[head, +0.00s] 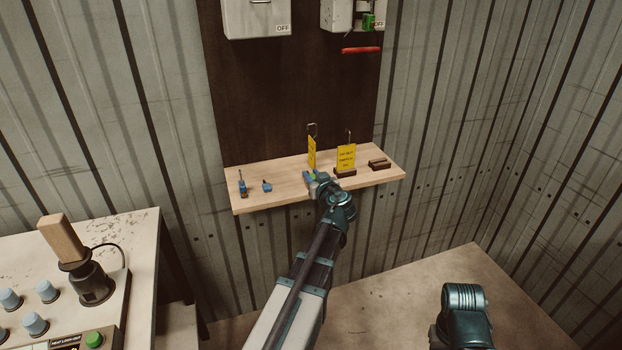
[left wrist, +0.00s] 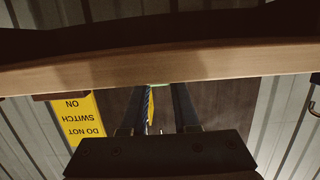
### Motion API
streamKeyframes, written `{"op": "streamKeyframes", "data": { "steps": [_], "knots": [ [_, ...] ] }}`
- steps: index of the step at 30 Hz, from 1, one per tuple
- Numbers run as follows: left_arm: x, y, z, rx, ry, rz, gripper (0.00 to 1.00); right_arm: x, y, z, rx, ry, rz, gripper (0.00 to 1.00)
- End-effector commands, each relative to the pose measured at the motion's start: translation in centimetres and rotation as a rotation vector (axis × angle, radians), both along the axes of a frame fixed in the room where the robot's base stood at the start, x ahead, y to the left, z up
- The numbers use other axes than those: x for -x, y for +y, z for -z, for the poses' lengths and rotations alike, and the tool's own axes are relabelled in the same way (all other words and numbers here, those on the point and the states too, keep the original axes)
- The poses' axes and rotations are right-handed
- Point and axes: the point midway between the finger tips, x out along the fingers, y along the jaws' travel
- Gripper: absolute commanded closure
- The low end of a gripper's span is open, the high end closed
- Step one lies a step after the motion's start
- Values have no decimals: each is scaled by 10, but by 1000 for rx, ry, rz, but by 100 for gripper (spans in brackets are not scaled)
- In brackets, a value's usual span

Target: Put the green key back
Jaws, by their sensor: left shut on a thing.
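I cannot tell whether the key touches the shelf.
Two yellow tags (head: 346,157) (head: 311,153) stand on the shelf. A dark block (head: 379,164) is at its right, small blue items (head: 242,185) (head: 266,185) at its left. A red bar (head: 361,50) and two switch boxes (head: 256,18) (head: 341,15) are above. A workbench (head: 125,235) stands at left.

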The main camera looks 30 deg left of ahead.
Motion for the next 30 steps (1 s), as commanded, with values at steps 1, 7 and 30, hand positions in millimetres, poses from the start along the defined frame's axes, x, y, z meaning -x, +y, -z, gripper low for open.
{"op": "streamKeyframes", "data": {
  "steps": [1,7,30],
  "knots": [
    [0,0,0,0,0,0,100,0,0,0,0,0,0,66],
    [0,0,3,0,0,0,64,0,0,3,0,0,0,66],
    [35,-38,-13,0,0,2,41,0,0,-13,0,0,0,66]
  ]
}}
